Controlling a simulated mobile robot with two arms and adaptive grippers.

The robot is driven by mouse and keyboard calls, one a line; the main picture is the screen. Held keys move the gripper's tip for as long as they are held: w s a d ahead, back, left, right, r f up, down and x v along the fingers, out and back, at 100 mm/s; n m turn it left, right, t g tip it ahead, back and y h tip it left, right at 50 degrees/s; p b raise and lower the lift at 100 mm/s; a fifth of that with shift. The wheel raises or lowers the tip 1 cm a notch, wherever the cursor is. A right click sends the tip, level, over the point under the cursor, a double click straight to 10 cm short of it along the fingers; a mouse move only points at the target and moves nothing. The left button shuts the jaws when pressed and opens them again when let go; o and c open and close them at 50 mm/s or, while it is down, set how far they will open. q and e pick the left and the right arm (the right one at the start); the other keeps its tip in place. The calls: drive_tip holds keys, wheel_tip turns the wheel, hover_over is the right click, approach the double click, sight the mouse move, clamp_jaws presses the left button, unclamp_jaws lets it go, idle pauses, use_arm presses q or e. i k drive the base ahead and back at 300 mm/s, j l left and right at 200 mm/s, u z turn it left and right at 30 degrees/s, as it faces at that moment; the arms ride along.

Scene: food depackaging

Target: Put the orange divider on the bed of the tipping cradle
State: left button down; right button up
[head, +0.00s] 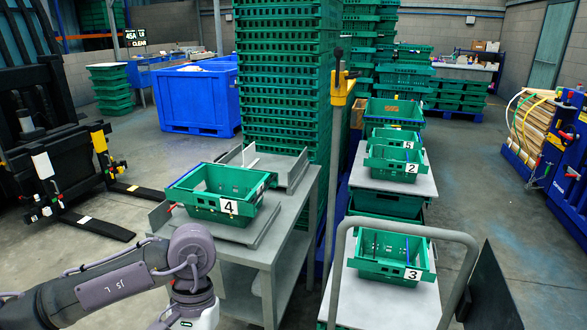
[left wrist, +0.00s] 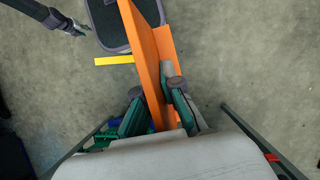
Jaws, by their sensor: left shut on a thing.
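The orange divider (left wrist: 148,60) is a long angled strip in the left wrist view. My left gripper (left wrist: 155,108) is shut on it, with a green-padded finger on each side. The divider's lower end is hidden behind the grey wrist part. In the head view my left wrist is at the bottom, and its fingers and the divider are out of frame. A grey metal bed with a raised side plate (head: 160,214), which looks like the tipping cradle, is on the table under green crate 4 (head: 200,203). What seems to be my right gripper (left wrist: 80,30) is small at the wrist view's upper left.
A second grey bed (head: 290,172) with raised sides stands behind crate 4. To the right, a trolley holds crate 3 (head: 371,267), with crates 2 (head: 393,173) and 5 behind. A tall green crate stack (head: 285,75) blocks the back.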

sight(282, 169)
drive_tip(key=i+j+z, duration=0.2)
drive_tip(key=z, duration=0.25)
drive_tip(key=i+j+z, duration=0.15)
drive_tip(key=j+z, duration=0.3)
drive_tip(key=i+j+z, duration=0.1)
drive_tip(key=j+z, duration=0.15)
drive_tip(key=z, duration=0.2)
